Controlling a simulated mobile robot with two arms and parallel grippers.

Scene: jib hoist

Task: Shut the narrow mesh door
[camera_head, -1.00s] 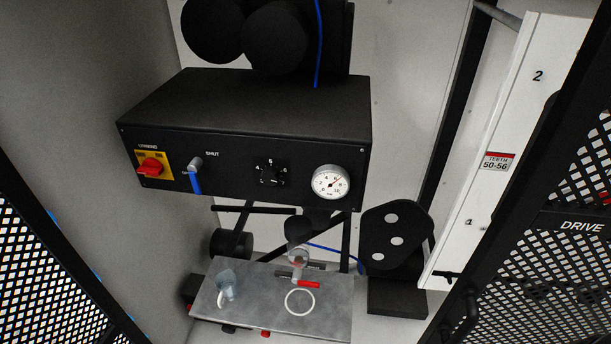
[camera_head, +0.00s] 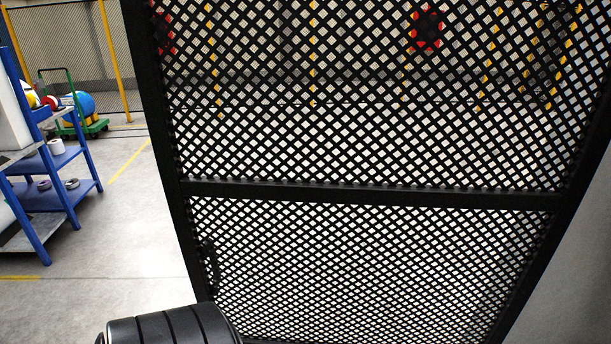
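A black-framed mesh door (camera_head: 372,194) fills most of the head view, with a crossbar across its middle. It stands open beside a grey wall (camera_head: 575,260) on the right. A dark curved handle (camera_head: 210,265) shows low on its left upright. I cannot tell from this view alone whether this is the narrow door. A black ribbed cylinder, seemingly part of my arm, is at the bottom left, in front of the door's lower left corner. Neither gripper is in view.
A blue shelf rack (camera_head: 62,170) with rolls on it stands at the left. Behind it is a green cart (camera_head: 85,128) with a blue round object. Yellow posts and a mesh fence (camera_head: 75,40) are farther back. The floor (camera_head: 130,235) between rack and door is clear.

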